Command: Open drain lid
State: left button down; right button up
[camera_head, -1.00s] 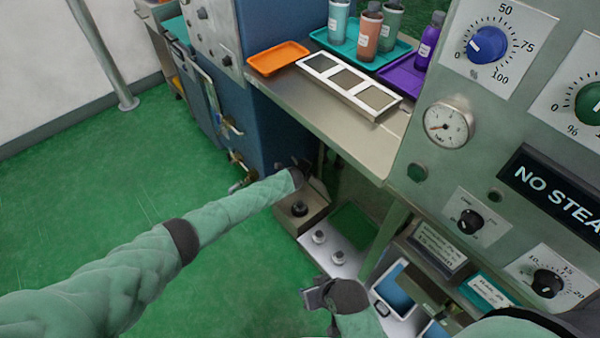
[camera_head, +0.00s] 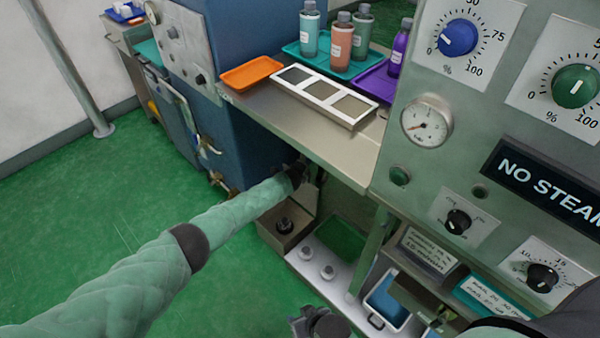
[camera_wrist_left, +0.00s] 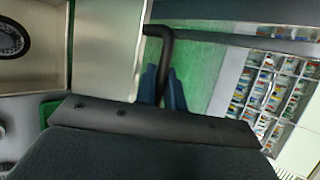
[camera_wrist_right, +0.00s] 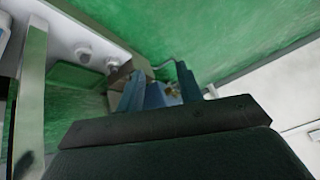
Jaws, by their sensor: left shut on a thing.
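My left gripper (camera_wrist_left: 160,85) is shut on a black bent handle (camera_wrist_left: 163,48) beside a flat steel panel (camera_wrist_left: 108,50), which looks like the drain lid. A steel basin with a round black drain (camera_wrist_left: 10,38) lies left of the panel. In the head view my left gripper (camera_head: 298,172) is small and dark under the worktop, at the back of a steel box (camera_head: 283,238) with a black round part inside. How far the lid is tilted is hard to tell. My right gripper (camera_wrist_right: 158,85) is open and empty; it also shows at the bottom of the head view (camera_head: 305,325).
A white unit with two knobs (camera_head: 318,263) and a green panel (camera_head: 342,240) stands right of the steel box. The worktop (camera_head: 330,155) overhangs my left gripper. A control panel (camera_head: 440,190) stands at the right. Green floor (camera_head: 100,215) is free at the left.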

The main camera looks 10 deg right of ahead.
pick_arm(q)
jog(key=c, duration=1.5)
grip_release()
